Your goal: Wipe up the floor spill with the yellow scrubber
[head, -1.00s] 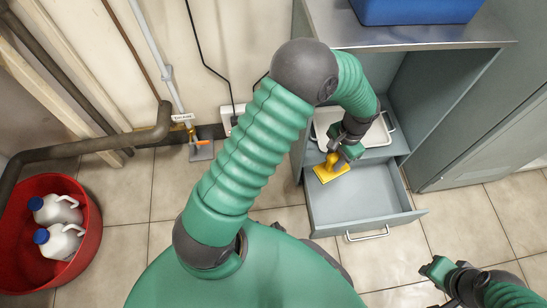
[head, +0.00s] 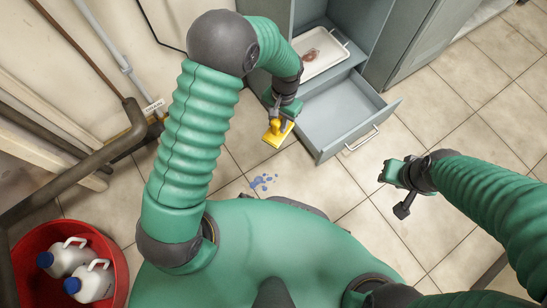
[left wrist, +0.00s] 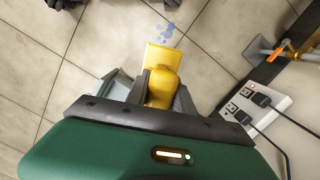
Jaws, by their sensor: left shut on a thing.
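The yellow scrubber (head: 278,133) is held in my left gripper (head: 279,118), above the floor just left of the open drawer. In the left wrist view the scrubber (left wrist: 162,62) sits between the two fingers of my left gripper (left wrist: 160,88), its flat pad pointing away. The blue floor spill (head: 263,182) is several small splashes on the tiles, below the scrubber in the head view and close to my base. The spill (left wrist: 170,30) also shows beyond the pad in the left wrist view. My right gripper (head: 390,172) hangs empty over the floor at the right; its fingers look apart.
An open grey drawer (head: 343,112) juts out from the cabinet, with a stained white tray (head: 322,55) behind it. A red tub (head: 28,247) with two white jugs stands at the lower left. A power strip (left wrist: 262,105) is by the wall. Floor right of the spill is clear.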

